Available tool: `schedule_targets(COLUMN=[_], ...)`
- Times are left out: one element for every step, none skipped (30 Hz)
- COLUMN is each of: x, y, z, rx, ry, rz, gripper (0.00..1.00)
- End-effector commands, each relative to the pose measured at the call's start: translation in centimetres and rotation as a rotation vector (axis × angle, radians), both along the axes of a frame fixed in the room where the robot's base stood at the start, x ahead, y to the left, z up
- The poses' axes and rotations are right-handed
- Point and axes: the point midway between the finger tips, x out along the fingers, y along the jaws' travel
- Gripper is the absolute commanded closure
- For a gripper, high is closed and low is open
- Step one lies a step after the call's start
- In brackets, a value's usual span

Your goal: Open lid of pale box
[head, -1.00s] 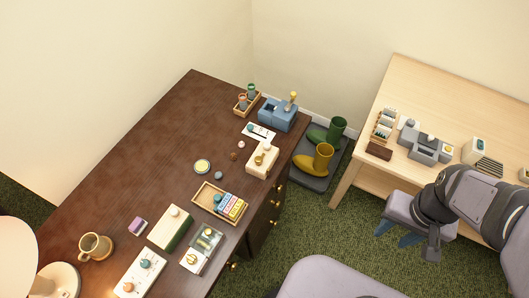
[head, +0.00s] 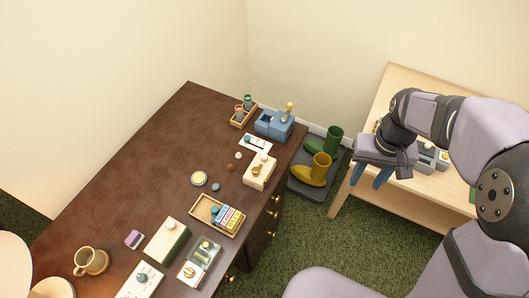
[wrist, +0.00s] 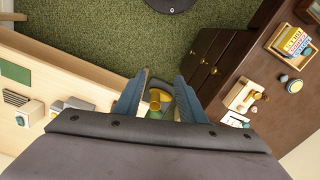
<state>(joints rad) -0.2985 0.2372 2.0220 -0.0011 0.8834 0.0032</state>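A pale cream box (head: 259,171) with a brass-coloured knob on its front stands near the right edge of the dark desk. It also shows in the wrist view (wrist: 242,95), at the right. A second box (head: 167,241), with a pale top, a round knob and a dark green side, stands nearer on the desk. I cannot tell for sure which one the task names; neither looks open. My gripper (head: 369,178) is raised to the right of the desk, well apart from both boxes. In the wrist view its blue fingers (wrist: 158,92) are spread, with nothing held between them.
The dark desk (head: 135,170) also bears a wooden tray of coloured blocks (head: 200,213), a mug (head: 91,261), a blue box (head: 273,124) and small items. Open air separates gripper and desk.

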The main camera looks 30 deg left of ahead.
Motion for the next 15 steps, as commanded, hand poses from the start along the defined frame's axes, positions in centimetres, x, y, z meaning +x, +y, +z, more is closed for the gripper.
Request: schedule_targets(x=[1.4,2.1,2.9,3.4,3.9,4.4,4.6,4.9,5.0,5.0,5.0,4.9,4.8,4.6,4.3], y=[2.6,3.9,5.8,7.2,8.7,10.7,12.2,13.7,15.8,17.2,18.6,20.4,21.7,22.8,24.3], z=[-0.3,-0.4,-0.5,-0.6,-0.8,-1.0,-1.2,-1.5,-1.8,-2.1,-2.3,-2.7,-2.9,-3.2,-3.5], rx=[-0.001,-0.001,-0.001,-0.001,-0.001,-0.001,-0.001,-0.001,-0.001,-0.002,-0.001,-0.002,0.000,-0.001,-0.001], ry=[0.003,0.003,0.003,0.004,0.003,0.003,0.003,0.003,0.003,0.004,0.003,0.004,0.003,0.003,0.003], rz=[0.053,0.078,0.113,0.139,0.165,0.199,0.225,0.251,0.284,0.309,0.332,0.362,0.383,0.402,0.426], gripper=[0.63,0.63,0.63,0.63,0.63,0.63,0.63,0.63,0.63,0.63,0.63,0.63,0.63,0.63,0.63])
